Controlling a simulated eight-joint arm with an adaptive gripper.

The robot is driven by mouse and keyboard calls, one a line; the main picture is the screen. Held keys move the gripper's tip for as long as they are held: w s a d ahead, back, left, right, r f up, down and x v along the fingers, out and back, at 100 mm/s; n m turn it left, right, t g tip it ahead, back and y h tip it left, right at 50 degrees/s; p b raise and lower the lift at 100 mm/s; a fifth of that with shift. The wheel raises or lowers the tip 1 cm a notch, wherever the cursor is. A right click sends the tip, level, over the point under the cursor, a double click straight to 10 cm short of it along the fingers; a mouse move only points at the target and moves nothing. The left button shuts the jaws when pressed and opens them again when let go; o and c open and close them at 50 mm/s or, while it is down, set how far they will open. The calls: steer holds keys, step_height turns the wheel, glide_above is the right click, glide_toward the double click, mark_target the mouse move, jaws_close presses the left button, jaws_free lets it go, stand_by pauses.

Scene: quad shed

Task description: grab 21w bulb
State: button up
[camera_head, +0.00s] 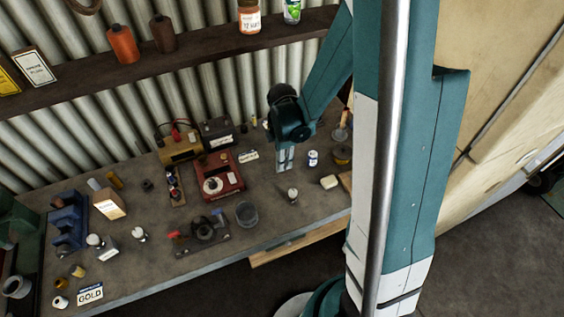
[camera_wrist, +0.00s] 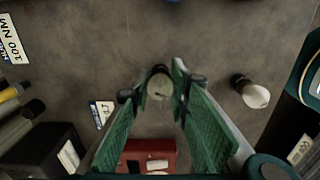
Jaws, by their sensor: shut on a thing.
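In the wrist view, a pale round bulb (camera_wrist: 158,86) sits between the fingertips of my gripper (camera_wrist: 157,92). The jaws are closed on it, with the green finger pads on either side. No wattage marking is readable on it. A second bulb (camera_wrist: 250,92), white with a dark base, lies apart to the right of the fingers. In the head view my gripper (camera_head: 284,168) points down over the back right of the bench, and the held bulb cannot be made out there. A pale bulb (camera_head: 292,194) stands on the bench in front of it.
The workbench (camera_head: 150,265) carries a red box (camera_head: 231,186), a grey cup (camera_head: 246,214), a small white jar (camera_head: 313,158) and a cream block (camera_head: 329,182). In the wrist view, a red box (camera_wrist: 165,151) and dark box (camera_wrist: 40,152) lie below. Bare bench surrounds the fingertips.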

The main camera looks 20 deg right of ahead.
steer(key=shift+r, duration=4.6)
